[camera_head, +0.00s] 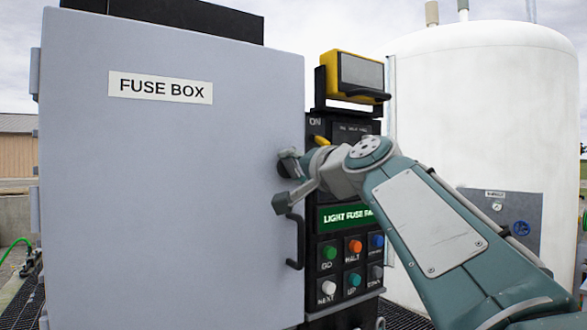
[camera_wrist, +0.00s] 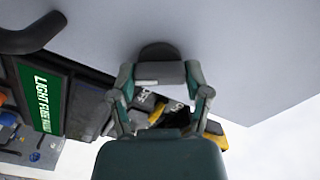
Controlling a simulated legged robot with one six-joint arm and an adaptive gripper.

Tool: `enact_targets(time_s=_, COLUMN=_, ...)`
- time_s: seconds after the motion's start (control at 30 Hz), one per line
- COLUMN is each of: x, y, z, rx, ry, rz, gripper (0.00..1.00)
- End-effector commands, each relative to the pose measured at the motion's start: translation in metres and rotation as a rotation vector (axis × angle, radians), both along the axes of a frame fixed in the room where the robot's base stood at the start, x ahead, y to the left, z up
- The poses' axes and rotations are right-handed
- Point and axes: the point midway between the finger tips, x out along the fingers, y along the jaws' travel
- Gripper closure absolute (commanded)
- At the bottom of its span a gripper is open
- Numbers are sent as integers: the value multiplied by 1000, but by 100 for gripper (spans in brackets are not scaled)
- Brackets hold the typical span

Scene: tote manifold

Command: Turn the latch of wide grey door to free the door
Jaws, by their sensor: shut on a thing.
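The wide grey door (camera_head: 190,190) carries a "FUSE BOX" label and fills the left of the head view; its flat face also shows in the wrist view (camera_wrist: 250,55). A dark rounded latch (camera_wrist: 158,51) sits on the door face near its right edge. My gripper (camera_head: 286,178) is at that edge, at mid-height of the door. In the wrist view my gripper (camera_wrist: 160,76) has its two fingers on either side of the latch and is shut on it. The fingers hide much of the latch, so its exact angle is hard to tell.
A black bar handle (camera_head: 298,240) is on the door below my gripper. Right of the door is a black control panel with coloured buttons (camera_head: 353,247), a green sign (camera_head: 346,217) and a yellow lamp (camera_head: 353,75). A white tank (camera_head: 470,110) stands behind.

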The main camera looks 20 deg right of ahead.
Motion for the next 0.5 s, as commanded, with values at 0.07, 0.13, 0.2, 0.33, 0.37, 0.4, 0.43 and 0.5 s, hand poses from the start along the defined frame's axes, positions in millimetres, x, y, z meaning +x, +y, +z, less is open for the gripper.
enact_targets(time_s=0.07, x=1, y=0, z=-1, rx=70, ry=24, rz=-1, gripper=85)
enact_targets(time_s=0.13, x=1, y=-1, z=-2, rx=133, ry=45, rz=-1, gripper=85)
enact_targets(time_s=0.2, x=1, y=-1, z=-2, rx=194, ry=66, rz=-2, gripper=85)
enact_targets(time_s=0.33, x=1, y=-1, z=-2, rx=301, ry=101, rz=-1, gripper=85)
enact_targets(time_s=0.37, x=1, y=-1, z=-2, rx=323, ry=108, rz=-1, gripper=85)
enact_targets(time_s=0.4, x=1, y=-1, z=-2, rx=353, ry=118, rz=-1, gripper=85)
enact_targets(time_s=0.43, x=1, y=-1, z=-2, rx=373, ry=126, rz=-1, gripper=85)
enact_targets(time_s=0.5, x=1, y=-1, z=-3, rx=418, ry=140, rz=-1, gripper=85)
